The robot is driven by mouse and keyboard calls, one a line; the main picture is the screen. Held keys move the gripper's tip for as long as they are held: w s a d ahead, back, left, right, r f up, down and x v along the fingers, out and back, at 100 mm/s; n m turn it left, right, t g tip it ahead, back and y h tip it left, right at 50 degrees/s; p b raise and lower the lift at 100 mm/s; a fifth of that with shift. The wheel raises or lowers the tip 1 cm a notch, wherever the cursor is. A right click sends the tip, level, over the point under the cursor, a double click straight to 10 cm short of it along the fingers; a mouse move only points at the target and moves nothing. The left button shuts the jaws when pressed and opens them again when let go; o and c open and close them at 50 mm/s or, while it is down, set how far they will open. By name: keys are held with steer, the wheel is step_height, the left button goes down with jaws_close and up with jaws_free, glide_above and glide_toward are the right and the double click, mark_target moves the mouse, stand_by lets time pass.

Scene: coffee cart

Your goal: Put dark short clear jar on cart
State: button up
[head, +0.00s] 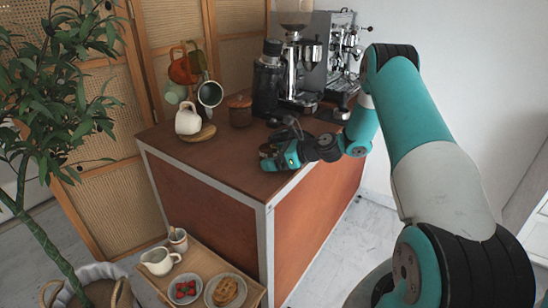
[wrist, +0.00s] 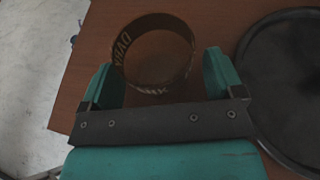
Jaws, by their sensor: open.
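The dark short clear jar (wrist: 185,42) shows in the wrist view as a round, see-through brown ring with pale lettering on its side. It is over the brown wooden top of the cart (wrist: 95,45), near its edge. My gripper (wrist: 160,65) is open, with one teal finger on each side of the jar's near part. I cannot tell whether the fingers touch it. In the head view my gripper (head: 272,158) is low at the right front of the cart top (head: 205,160); the jar is mostly hidden there.
A dark round plate or tray (wrist: 285,90) lies right of the gripper in the wrist view. A grinder (head: 268,82) and espresso machine (head: 335,60) stand behind. A white jug (head: 187,120) and brown lidded pot (head: 239,110) stand further left. The cart's front left top is clear.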

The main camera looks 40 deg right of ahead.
steer(key=b+v, duration=0.2)
steer(key=v, duration=1)
steer(key=s+a+r+n+g, duration=0.3)
steer(key=a+r+n+g, duration=0.15)
steer(key=a+n, duration=0.6)
steer(key=s+a+r+n+g, duration=0.25)
steer(key=a+r+n, duration=0.35)
steer(key=a, duration=0.8)
steer(key=s+a+r+n+g+h, duration=0.1)
steer(key=s+a+n, duration=0.3)
steer(key=s+n, duration=0.6)
steer(key=s+a+r+n+g+h, duration=0.2)
steer(key=s+a+n, duration=0.3)
steer(key=s+n, duration=0.4)
steer(key=shift+s+a+n+g+h, duration=0.2)
steer(key=shift+s+n+g+h, duration=0.3)
steer(key=shift+s, duration=0.55)
steer(key=shift+r+m, duration=0.15)
steer(key=shift+m, duration=0.1)
